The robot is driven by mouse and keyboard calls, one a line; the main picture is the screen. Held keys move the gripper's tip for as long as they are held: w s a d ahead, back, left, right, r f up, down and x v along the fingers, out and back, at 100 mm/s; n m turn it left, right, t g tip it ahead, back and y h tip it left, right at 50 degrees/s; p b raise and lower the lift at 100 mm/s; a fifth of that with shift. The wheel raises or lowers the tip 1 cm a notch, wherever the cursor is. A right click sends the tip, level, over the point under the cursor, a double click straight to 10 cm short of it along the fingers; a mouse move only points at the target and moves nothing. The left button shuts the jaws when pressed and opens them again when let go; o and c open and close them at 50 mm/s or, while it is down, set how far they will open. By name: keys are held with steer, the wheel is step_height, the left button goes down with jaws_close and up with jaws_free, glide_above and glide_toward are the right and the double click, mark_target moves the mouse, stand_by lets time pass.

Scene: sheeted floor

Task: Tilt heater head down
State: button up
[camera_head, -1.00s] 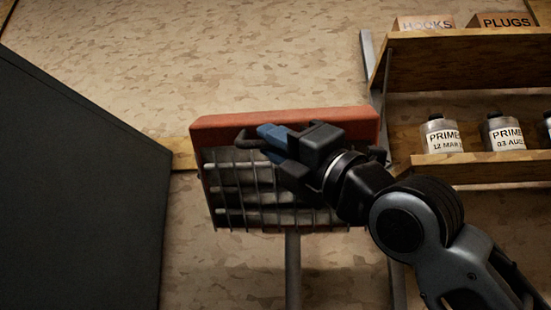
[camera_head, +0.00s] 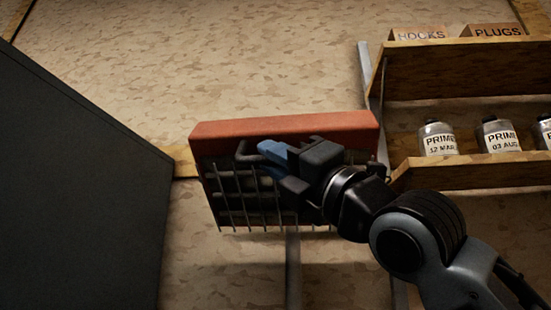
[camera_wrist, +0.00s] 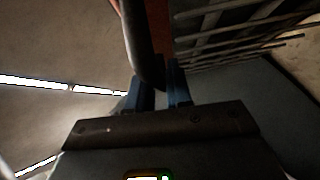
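The heater head (camera_head: 285,130) is a red box with a dark wire grille (camera_head: 235,190) on its front, held up on a grey pole (camera_head: 293,265). Its front leans downward. A dark bar handle (camera_head: 243,150) stands out from the front; it also shows in the wrist view (camera_wrist: 142,45). My gripper (camera_head: 272,152) has blue fingers and is at the handle in front of the grille. In the wrist view the handle runs down between the fingers (camera_wrist: 160,88), which look shut on it. My gripper and arm hide the right part of the grille.
A large dark panel (camera_head: 80,180) fills the left side. At the right, wooden shelves (camera_head: 470,175) hold primer bottles (camera_head: 437,140) and boxes marked HOOKS (camera_head: 420,34) and PLUGS (camera_head: 498,32), close to my arm. Open wall lies above the heater.

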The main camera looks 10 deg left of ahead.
steer(key=o, duration=0.3)
steer(key=shift+w, duration=0.1)
steer(key=shift+o, duration=0.2)
steer(key=v, duration=0.8)
stand_by(0.3)
